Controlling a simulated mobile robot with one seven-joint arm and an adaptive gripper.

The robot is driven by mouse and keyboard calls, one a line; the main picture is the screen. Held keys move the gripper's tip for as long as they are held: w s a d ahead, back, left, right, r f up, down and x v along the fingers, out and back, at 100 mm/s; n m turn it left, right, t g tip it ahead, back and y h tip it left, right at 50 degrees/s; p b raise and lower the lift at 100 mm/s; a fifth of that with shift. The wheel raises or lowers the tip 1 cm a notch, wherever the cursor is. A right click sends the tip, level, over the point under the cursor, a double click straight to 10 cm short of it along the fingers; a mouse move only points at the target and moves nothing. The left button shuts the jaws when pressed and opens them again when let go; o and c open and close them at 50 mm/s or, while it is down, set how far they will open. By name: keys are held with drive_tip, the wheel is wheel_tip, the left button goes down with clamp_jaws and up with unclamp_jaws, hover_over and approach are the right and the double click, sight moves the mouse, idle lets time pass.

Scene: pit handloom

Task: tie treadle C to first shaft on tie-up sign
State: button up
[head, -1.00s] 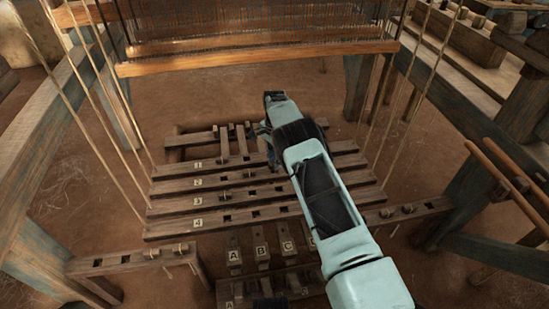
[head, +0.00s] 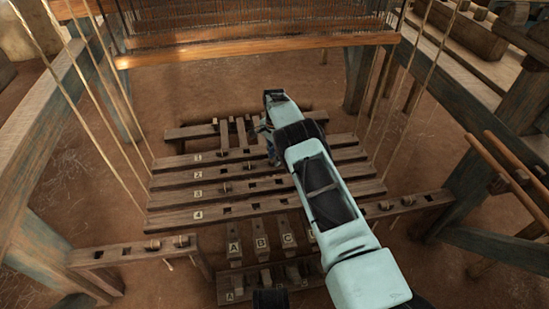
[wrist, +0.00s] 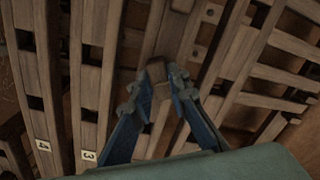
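Treadles A (head: 234,250), B (head: 261,244) and C (head: 288,240) lie side by side below the numbered bars in the head view. Bar 1 (head: 185,161) is the farthest of the slotted bars; bars 2 (head: 180,179), 3 (head: 175,198) and 4 (head: 170,217) lie nearer. No tie-up sign is clearly readable.
A left rail (head: 115,256) holds two pegs with hanging cords. A right rail (head: 430,202) holds more pegs. Cords hang on both sides of the bars. The reed beam (head: 250,53) crosses above. Lettered blocks (head: 265,285) sit at the bottom. Open floor lies behind the bars.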

drive_tip(key=o, duration=0.6)
drive_tip(key=shift+c, duration=0.2)
drive_tip(key=shift+r, duration=0.1)
wheel_tip(320, 180, up, 12)
